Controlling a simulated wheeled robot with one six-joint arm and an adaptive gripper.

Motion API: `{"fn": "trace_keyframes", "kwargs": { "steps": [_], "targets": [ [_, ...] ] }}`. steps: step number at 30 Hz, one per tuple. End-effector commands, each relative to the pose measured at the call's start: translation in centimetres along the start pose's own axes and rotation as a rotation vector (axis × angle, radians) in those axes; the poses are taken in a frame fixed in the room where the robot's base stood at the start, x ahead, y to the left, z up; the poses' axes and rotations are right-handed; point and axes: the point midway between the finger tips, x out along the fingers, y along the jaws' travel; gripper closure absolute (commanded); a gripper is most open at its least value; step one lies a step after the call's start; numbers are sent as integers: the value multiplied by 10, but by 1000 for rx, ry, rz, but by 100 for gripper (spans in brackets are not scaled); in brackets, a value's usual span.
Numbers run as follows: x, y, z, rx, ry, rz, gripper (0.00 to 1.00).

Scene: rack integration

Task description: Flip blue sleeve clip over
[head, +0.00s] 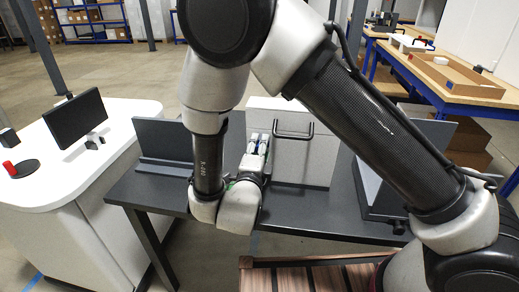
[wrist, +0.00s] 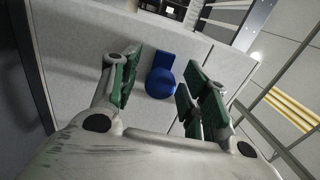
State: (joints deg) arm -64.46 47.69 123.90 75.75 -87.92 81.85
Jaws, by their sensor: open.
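The blue sleeve clip (wrist: 161,78) shows in the wrist view against a light grey panel (wrist: 72,62). It has a round part and a flat square tab. My gripper (wrist: 166,84) is open, with its green-padded fingers on either side of the clip and gaps between pads and clip. I cannot tell how far the clip lies beyond the fingertips. In the head view my gripper (head: 259,146) is beside a light grey box (head: 305,160) with a dark handle. The clip cannot be made out there.
The box stands on a dark table (head: 330,215). A dark angled panel (head: 163,140) stands to its left. A white desk with a monitor (head: 75,118) is further left. Yellow strips (wrist: 292,115) show at the right in the wrist view. My arm hides part of the table.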

Motion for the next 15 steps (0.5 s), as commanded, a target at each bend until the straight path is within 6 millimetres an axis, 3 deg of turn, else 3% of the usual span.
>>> {"fn": "trace_keyframes", "kwargs": {
  "steps": [2, 9, 15],
  "targets": [
    [0, 0, 0, 0, 0, 0, 54],
    [0, 0, 0, 0, 0, 0, 98],
    [0, 0, -2, -1, 0, 1, 100]
  ]
}}
